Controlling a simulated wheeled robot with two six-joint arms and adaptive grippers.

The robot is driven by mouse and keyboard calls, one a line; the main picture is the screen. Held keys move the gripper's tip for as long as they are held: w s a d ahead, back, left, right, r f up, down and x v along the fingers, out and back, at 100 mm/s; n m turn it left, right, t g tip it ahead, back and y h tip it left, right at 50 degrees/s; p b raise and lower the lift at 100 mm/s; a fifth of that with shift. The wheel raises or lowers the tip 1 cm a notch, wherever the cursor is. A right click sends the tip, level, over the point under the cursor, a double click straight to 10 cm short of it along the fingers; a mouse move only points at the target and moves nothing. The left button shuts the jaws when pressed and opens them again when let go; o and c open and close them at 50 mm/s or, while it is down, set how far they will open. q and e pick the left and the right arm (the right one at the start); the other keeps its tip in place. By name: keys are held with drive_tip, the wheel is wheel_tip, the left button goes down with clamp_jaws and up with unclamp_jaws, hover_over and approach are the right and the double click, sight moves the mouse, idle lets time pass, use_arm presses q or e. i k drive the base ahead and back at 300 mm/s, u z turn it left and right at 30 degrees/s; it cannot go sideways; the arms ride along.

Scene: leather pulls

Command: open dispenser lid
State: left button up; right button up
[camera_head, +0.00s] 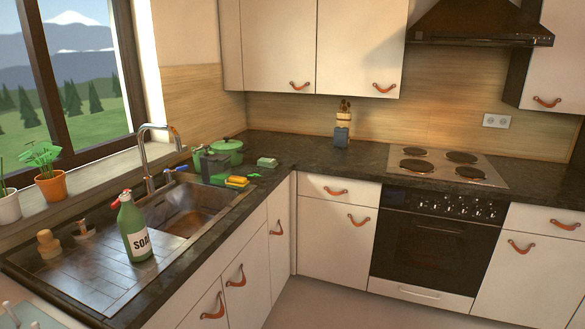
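A green bottle (134,232) labelled "SOAP" stands upright on the ribbed drainboard, left of the sink basin. It has a red top (122,198) that looks like a pump or spout. I cannot tell whether this is the dispenser in question, and no separate hinged lid is clear on it. Neither of my grippers is in view.
The steel sink (190,208) and tap (147,160) are right of the bottle. A green pot (228,148), grey box (214,167) and yellow sponge (237,182) sit behind. A potted plant (50,186) stands on the sill. The counter left of the hob (447,165) is mostly clear.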

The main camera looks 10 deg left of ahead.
sight(217, 156)
drive_tip(key=u, duration=0.1)
drive_tip(key=i, duration=2.15)
drive_tip(key=u, duration=0.15)
